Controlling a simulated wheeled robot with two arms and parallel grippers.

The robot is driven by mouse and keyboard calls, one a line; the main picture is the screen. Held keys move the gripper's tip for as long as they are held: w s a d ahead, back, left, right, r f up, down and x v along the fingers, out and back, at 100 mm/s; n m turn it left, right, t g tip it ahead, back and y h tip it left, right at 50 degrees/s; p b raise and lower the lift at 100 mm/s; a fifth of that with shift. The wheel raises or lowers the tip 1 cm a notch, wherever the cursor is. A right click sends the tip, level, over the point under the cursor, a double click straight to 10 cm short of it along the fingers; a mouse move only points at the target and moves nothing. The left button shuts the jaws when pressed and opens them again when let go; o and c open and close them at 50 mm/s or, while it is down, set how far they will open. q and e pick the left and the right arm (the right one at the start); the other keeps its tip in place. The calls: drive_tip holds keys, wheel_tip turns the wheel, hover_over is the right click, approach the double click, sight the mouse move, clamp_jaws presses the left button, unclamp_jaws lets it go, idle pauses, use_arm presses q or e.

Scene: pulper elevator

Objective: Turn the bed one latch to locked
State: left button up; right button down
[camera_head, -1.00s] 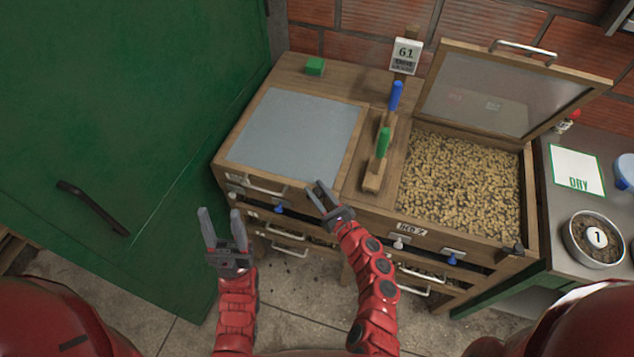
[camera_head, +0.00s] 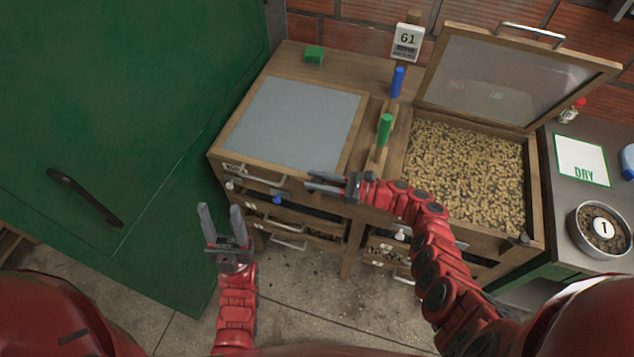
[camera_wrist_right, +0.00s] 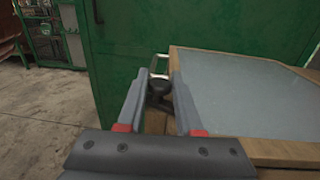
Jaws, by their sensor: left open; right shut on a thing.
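Bed one is the left bed, with its grey-panelled lid (camera_head: 295,125) lying shut; the lid also shows in the wrist view (camera_wrist_right: 240,92). My right gripper (camera_head: 318,183) is at the front right corner of bed one, pointing left. In the right wrist view its fingers (camera_wrist_right: 160,88) are shut around a dark, rounded latch knob (camera_wrist_right: 158,95) beside the wooden frame. The gripper covers this latch in the head view, and I cannot tell its exact angle. My left gripper (camera_head: 221,212) is open and empty, in front of the cabinet's left side.
Bed two, with its lid (camera_head: 490,80) raised, holds pale beans (camera_head: 465,175). A green door (camera_head: 120,110) fills the left.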

drive_tip(key=shift+n+g+b, duration=0.3)
drive_tip(key=shift+g+b, duration=0.05)
drive_tip(key=shift+g, duration=0.15)
idle(0.3)
drive_tip(key=c, duration=0.6)
unclamp_jaws()
drive_tip(key=shift+a, duration=0.1)
